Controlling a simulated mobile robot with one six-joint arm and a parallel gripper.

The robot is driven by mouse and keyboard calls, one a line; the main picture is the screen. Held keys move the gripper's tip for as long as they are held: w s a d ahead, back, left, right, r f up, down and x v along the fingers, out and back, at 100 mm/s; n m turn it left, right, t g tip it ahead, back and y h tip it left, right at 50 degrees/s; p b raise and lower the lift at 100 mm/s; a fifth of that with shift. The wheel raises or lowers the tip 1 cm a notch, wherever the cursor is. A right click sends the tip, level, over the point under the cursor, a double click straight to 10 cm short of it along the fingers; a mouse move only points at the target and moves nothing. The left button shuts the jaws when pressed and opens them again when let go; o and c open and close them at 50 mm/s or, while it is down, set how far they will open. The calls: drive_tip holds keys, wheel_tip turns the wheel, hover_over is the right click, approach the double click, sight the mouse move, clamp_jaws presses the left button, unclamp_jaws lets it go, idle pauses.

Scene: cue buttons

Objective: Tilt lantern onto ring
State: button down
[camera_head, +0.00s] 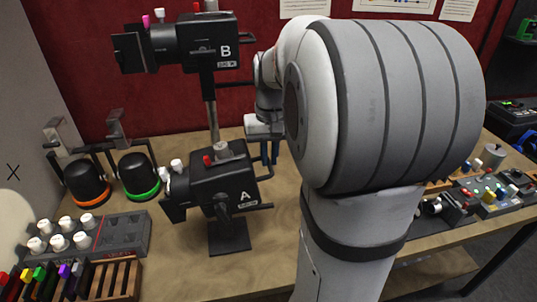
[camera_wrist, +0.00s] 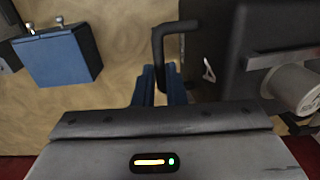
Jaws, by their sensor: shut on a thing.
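Lantern A (camera_head: 223,185) is a black box-shaped lamp on a stand, with a white A, a red knob and a grey knob on top. Its body also shows at the right of the wrist view (camera_wrist: 245,35). My gripper (camera_wrist: 161,85) has blue fingers and is shut on lantern A's black rear handle (camera_wrist: 158,45). In the head view my gripper (camera_head: 268,153) is just behind lantern A, partly hidden by my arm. Lantern B (camera_head: 207,45) is mounted higher on the pole. I cannot make out a ring; a pale round patch (camera_head: 12,232) shows on the grey panel.
Two black hanging lamps, one with an orange rim (camera_head: 88,182) and one with a green rim (camera_head: 139,177), stand left. A blue box (camera_wrist: 60,55) lies near my gripper.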

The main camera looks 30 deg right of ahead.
drive_tip(key=f+y+b, duration=0.1)
drive_tip(key=f+b, duration=0.1)
drive_tip(key=f, duration=0.1)
drive_tip(key=f+y+b, duration=0.1)
drive_tip(key=f, duration=0.1)
drive_tip(key=shift+s+d+t+y, duration=0.1)
drive_tip(key=shift+d+t+y, duration=0.2)
drive_tip(key=shift+d+t, duration=0.1)
drive_tip(key=c, duration=1.5)
unclamp_jaws()
drive_tip(key=shift+d, duration=0.1)
drive_tip(key=shift+r, duration=0.1)
drive_tip(key=v, duration=0.7)
drive_tip(key=shift+r+b, duration=0.3)
drive_tip(key=shift+b, duration=0.05)
